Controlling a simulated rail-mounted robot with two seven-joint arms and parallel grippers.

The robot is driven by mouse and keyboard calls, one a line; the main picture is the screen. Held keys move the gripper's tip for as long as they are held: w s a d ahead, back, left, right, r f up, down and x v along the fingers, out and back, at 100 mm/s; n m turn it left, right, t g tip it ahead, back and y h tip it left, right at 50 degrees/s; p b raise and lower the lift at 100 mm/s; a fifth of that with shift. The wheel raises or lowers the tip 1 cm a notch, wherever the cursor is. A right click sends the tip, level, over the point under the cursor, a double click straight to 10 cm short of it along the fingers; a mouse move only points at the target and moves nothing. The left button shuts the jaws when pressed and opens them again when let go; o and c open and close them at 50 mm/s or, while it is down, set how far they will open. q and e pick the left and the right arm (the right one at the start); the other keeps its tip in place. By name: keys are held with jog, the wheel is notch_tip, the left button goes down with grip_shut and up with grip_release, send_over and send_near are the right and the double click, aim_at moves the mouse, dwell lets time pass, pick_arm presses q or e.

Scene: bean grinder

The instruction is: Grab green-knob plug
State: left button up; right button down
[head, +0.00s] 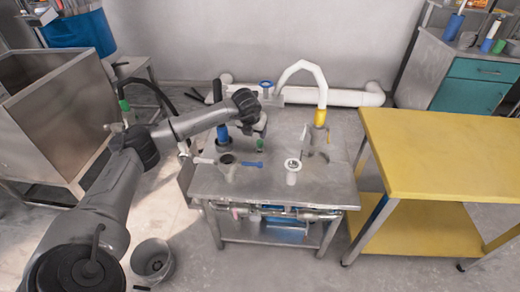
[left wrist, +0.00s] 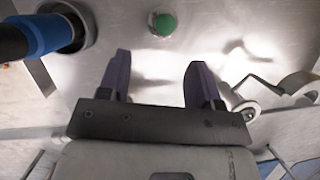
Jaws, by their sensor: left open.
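The green-knob plug (head: 259,145) is at the back left of the metal worktable (head: 300,193). In the left wrist view its round green knob (left wrist: 163,24) shows at the top middle, beyond the fingertips, apart from them. The plug's body below the knob cannot be made out. My left gripper (head: 258,127) is over the table, close to the knob. In the left wrist view my left gripper (left wrist: 159,65) has two purple-grey fingers spread apart with nothing between them. My right gripper is not in view.
A dark rod with a blue sleeve (head: 222,134) stands left of the plug. A grinder opening with a blue handle (head: 252,164), a white funnel-like part (head: 292,170) and a white curved pipe with a yellow collar (head: 320,117) share the table. A yellow table (head: 440,150) stands at right.

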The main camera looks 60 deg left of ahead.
aim_at(259, 142)
pick_arm(q)
jog(key=b+x, duration=0.2)
jog(key=x, duration=0.3)
jog(key=shift+w+f, duration=0.15)
jog(key=shift+f, duration=0.05)
jog(key=b+x, duration=0.3)
jog(key=shift+w+d+f, duration=0.2)
jog(key=shift+w+f, duration=0.05)
jog(key=shift+f, duration=0.05)
jog(key=shift+w+a+f+b, duration=0.25)
jog(key=shift+f+b, duration=0.2)
jog(key=shift+f, duration=0.15)
jog(key=c, duration=1.1)
